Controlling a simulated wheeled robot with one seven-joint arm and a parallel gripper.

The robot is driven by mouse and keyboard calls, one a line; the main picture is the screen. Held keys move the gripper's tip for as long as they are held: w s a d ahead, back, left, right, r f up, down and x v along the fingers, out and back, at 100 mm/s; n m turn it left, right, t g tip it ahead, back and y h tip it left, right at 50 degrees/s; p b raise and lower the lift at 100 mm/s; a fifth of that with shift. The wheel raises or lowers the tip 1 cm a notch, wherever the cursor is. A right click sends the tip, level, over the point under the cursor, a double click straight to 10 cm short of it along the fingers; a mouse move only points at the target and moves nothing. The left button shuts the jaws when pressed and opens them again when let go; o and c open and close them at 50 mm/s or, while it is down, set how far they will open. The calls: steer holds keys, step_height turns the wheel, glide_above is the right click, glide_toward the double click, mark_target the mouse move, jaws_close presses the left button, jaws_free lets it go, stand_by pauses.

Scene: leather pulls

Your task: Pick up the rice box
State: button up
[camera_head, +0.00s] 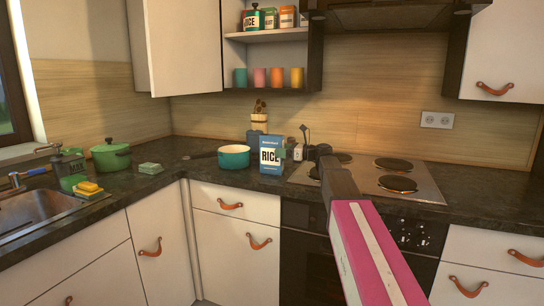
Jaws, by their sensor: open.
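The rice box (269,153) is blue with a white label reading RICE. It stands upright on the dark counter, left of the stove, next to the teal pot. My gripper (299,146) is open, at the end of my pink and dark arm coming from the lower right. In the picture it is just right of the box, near the box's right edge. The fingers are small and partly hidden, and I cannot tell whether they touch the box.
A teal pot (234,156) stands left of the box. A utensil holder (258,122) is behind it. The stove (380,177) is on the right. A green pot (110,157), sponges (88,188) and the sink (35,207) are at left. An open shelf (268,35) with containers hangs above.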

steer(key=x, duration=0.3)
steer(key=c, duration=1.3)
steer(key=shift+o, duration=0.2)
steer(key=shift+r, duration=0.15)
